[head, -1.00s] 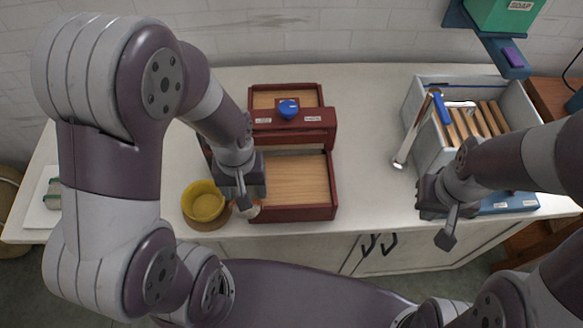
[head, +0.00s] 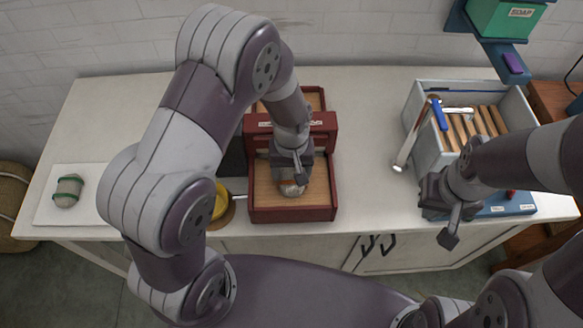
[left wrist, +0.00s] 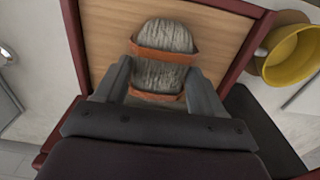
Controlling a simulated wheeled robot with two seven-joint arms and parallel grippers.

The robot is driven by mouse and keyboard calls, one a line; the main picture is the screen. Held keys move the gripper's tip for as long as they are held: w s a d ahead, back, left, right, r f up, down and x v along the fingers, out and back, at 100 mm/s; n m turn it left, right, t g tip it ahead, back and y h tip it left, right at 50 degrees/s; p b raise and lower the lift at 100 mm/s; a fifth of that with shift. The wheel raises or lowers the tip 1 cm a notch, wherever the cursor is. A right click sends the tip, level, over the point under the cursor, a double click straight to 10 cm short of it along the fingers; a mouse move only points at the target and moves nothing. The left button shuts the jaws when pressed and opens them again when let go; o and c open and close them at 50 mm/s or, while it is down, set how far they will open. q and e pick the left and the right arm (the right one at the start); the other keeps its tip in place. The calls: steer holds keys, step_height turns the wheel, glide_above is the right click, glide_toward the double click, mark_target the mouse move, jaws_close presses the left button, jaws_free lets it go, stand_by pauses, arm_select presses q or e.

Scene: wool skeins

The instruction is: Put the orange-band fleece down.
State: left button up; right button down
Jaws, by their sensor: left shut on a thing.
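The orange-band fleece (left wrist: 165,72) is a grey woolly roll with two orange bands. My left gripper (left wrist: 163,82) is shut on it, one finger on each side. In the head view the fleece (head: 291,188) shows just below my left gripper (head: 290,172), over the front wooden bed of the dark red box (head: 292,214). I cannot tell whether it touches the wood. My right gripper (head: 449,222) hangs at the right over the table's front edge, with nothing seen in it; its jaw opening is unclear.
A yellow bowl (left wrist: 296,57) stands beside the box. A green-banded fleece (head: 67,190) lies on a white board (head: 50,214) at far left. A grey crate (head: 424,150) with wooden slats and a blue-handled tool (head: 439,114) stands at right. The table between box and crate is clear.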

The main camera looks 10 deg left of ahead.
arm_select(q)
steer(key=o, duration=1)
steer(key=shift+f, duration=0.15)
